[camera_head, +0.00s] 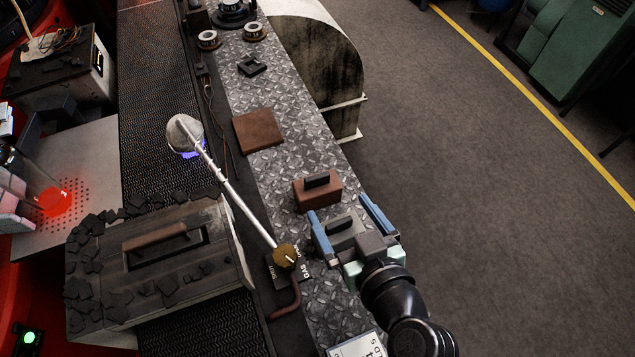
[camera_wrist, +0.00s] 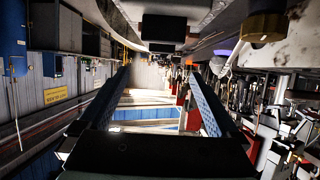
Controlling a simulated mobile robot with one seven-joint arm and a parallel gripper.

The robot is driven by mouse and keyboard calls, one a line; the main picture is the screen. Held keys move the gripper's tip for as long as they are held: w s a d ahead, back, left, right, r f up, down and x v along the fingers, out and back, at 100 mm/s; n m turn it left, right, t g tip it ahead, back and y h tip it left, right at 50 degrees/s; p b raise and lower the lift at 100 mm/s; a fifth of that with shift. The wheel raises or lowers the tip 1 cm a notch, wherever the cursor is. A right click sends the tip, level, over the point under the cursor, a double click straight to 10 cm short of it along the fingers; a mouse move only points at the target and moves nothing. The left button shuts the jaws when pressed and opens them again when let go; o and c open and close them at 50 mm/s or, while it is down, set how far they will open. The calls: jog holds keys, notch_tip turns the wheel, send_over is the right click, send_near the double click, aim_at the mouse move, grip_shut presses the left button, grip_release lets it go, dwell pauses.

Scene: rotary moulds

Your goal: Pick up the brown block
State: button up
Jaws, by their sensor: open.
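The brown block (camera_head: 317,194) is a small reddish-brown box with a black handle on top. It stands upright on the diamond-plate bench in the head view, just beyond my fingertips. My gripper (camera_head: 339,206) is open, its two blue fingers spread and pointing toward the block, with nothing held. A grey block (camera_head: 342,240) with a black handle sits close by, below or between the fingers; its exact gap to them cannot be told. In the wrist view my gripper (camera_wrist: 158,76) also shows open and empty.
A flat brown plate (camera_head: 258,131) lies farther along the bench (camera_head: 285,90). A white-headed rod rises from a brass gas knob (camera_head: 286,256) left of my gripper. A dark mould box (camera_head: 215,262) stands at left. Open floor (camera_head: 480,200) lies to the right.

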aim_at(318, 177)
jog(key=p+x, duration=0.1)
jog(key=x, duration=0.6)
jog(key=shift+s+a, duration=0.1)
jog(key=shift+p+x, duration=0.9)
jog(key=shift+x, duration=1.75)
jog(key=shift+f, duration=0.2)
jog(key=shift+s, duration=0.1)
grip_shut()
jog(key=shift+r, duration=0.2)
